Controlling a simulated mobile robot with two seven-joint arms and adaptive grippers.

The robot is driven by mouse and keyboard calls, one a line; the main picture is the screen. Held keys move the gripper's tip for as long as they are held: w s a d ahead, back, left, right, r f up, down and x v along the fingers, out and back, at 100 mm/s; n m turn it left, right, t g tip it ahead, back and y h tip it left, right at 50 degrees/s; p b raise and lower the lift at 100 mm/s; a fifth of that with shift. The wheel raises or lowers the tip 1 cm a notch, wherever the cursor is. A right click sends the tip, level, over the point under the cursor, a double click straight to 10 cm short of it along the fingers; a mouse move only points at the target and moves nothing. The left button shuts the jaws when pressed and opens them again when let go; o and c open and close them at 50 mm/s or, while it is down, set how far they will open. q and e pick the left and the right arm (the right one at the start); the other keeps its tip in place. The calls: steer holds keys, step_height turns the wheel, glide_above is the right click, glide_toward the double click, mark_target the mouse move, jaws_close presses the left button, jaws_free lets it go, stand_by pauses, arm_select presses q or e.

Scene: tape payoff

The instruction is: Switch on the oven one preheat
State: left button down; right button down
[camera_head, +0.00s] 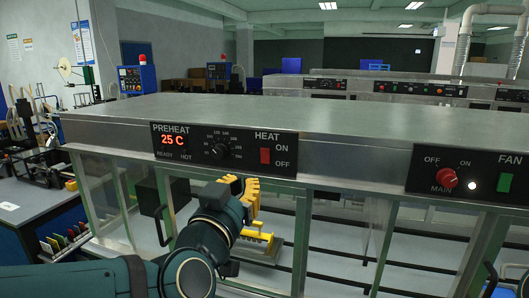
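The front oven (340,176) has a black preheat panel (222,149) with a red display reading 25 C. Beside the display is a round black temperature dial (220,151). Under HEAT is a red rocker switch (265,156) with ON above and OFF below; which side is pressed is too small to tell. At right, the red MAIN knob (447,178) sits between OFF and ON, beside a lit white lamp (473,185). My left gripper (243,188), with yellow fingers, is below the HEAT switch, apart from it. Its finger gap is unclear. My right gripper is out of view.
A green FAN switch (505,182) is at the right edge. Glass panels and metal posts lie under the panels, with black handles (164,225). Another oven (412,89) with similar panels stands behind. A blue bench (40,215) is at left.

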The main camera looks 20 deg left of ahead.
mark_target(270, 146)
arm_select(q)
steer(key=shift+w, duration=0.15)
steer(key=w, duration=0.4)
steer(key=w+r, duration=0.1)
steer(key=w, duration=0.8)
steer(key=shift+w+d+r, duration=0.2)
steer(key=shift+w+r, duration=0.1)
steer(key=shift+w, duration=0.05)
